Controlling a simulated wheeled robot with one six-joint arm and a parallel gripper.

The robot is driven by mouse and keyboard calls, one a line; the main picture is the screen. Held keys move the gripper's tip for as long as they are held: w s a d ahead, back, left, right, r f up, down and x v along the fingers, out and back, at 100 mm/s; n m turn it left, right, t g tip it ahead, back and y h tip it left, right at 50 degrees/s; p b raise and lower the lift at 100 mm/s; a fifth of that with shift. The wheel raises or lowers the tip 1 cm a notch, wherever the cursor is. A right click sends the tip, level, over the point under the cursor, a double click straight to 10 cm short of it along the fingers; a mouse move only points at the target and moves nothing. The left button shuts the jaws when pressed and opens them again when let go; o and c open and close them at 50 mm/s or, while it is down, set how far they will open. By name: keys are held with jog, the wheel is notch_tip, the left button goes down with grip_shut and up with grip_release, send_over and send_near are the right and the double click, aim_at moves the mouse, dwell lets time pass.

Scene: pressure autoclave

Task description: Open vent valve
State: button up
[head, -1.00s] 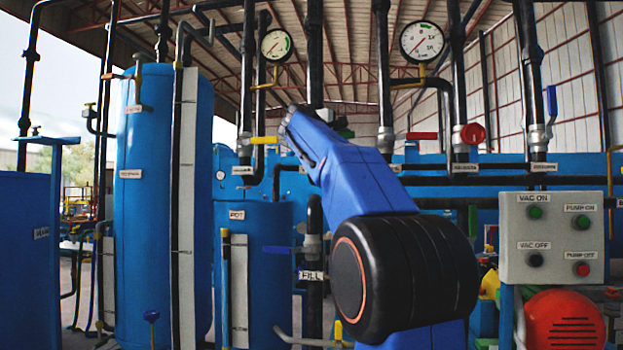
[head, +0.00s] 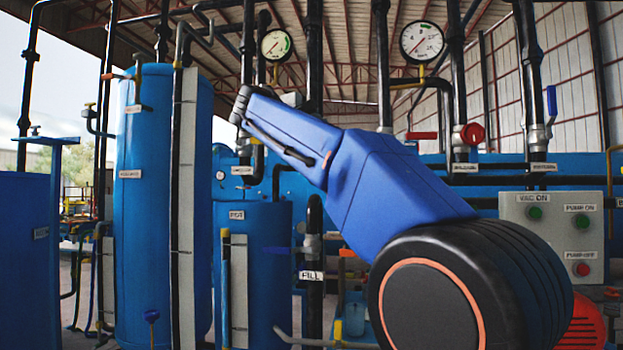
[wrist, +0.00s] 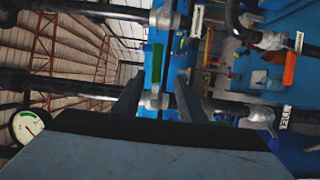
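I cannot tell which valve is the vent valve, since most labels are too small to read. In the wrist view my gripper (wrist: 160,78) is open, its two dark fingers apart with nothing held. A green lever (wrist: 157,62) and a pale valve body (wrist: 153,101) show in the gap between the fingers, beyond them; the distance is unclear. An orange lever (wrist: 289,68) is at the right. In the head view the end of my arm reaches the pipes at left of centre, and its fingers are not clear there. A red lever (head: 421,135) and a blue lever (head: 551,101) sit on pipes.
A tall blue tank (head: 150,220) and a lower blue tank (head: 265,270) stand left. A red round valve knob (head: 472,134) is near the pipes.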

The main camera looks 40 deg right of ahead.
jog(key=s+a+f+t+y, duration=0.1)
jog(key=a+f+y, duration=0.2)
jog(key=f, duration=1)
jog(key=shift+a+n+y, duration=0.25)
jog(key=shift+n+y, duration=0.05)
jog(key=shift+y, duration=0.1)
